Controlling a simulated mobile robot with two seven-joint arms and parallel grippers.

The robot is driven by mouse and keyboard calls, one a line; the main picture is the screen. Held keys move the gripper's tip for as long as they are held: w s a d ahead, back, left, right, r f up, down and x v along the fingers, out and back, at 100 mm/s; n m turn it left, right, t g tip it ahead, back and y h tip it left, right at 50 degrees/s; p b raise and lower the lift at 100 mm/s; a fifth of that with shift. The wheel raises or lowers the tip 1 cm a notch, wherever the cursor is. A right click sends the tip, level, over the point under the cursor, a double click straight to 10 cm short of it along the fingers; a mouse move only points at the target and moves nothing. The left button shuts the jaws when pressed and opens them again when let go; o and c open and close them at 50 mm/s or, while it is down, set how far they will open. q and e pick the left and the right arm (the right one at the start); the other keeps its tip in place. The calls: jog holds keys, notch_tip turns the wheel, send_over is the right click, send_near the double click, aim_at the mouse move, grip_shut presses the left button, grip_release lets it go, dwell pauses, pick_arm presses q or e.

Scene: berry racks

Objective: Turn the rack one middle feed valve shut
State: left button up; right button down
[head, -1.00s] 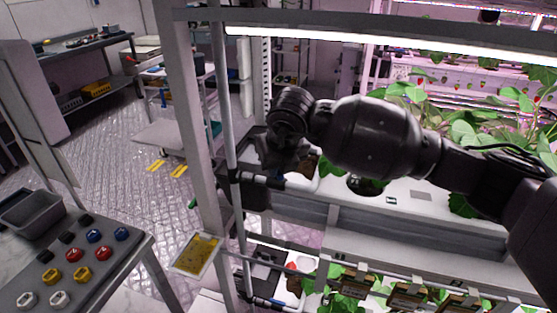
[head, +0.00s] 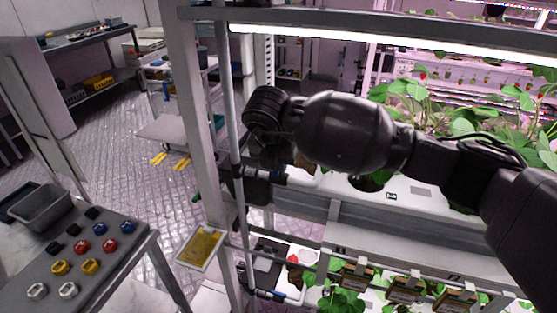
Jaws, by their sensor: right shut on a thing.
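The right arm comes in from the right, and its dark right gripper (head: 268,158) points down at the left end of the rack's middle shelf, beside the upright grey feed pipe (head: 234,120). It is shut on what appears to be the handle of the middle feed valve. That valve (head: 258,188) is a black fitting on the pipe with a blue part to its right; the gripper covers much of it, so the handle's angle cannot be told. My left gripper is not in view.
The rack's grey front post (head: 185,110) stands just left of the pipe. A yellow card (head: 201,247) hangs there. A bench (head: 95,255) with coloured knobs and a grey bin (head: 42,208) is at left. Strawberry plants (head: 425,100) fill the shelf at right.

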dwell(0.5)
jog(key=c, duration=1.2)
grip_release()
jog(key=shift+o, duration=0.4)
jog(key=v, duration=1)
jog(key=shift+r, duration=0.4)
jog(key=shift+s+a, duration=0.1)
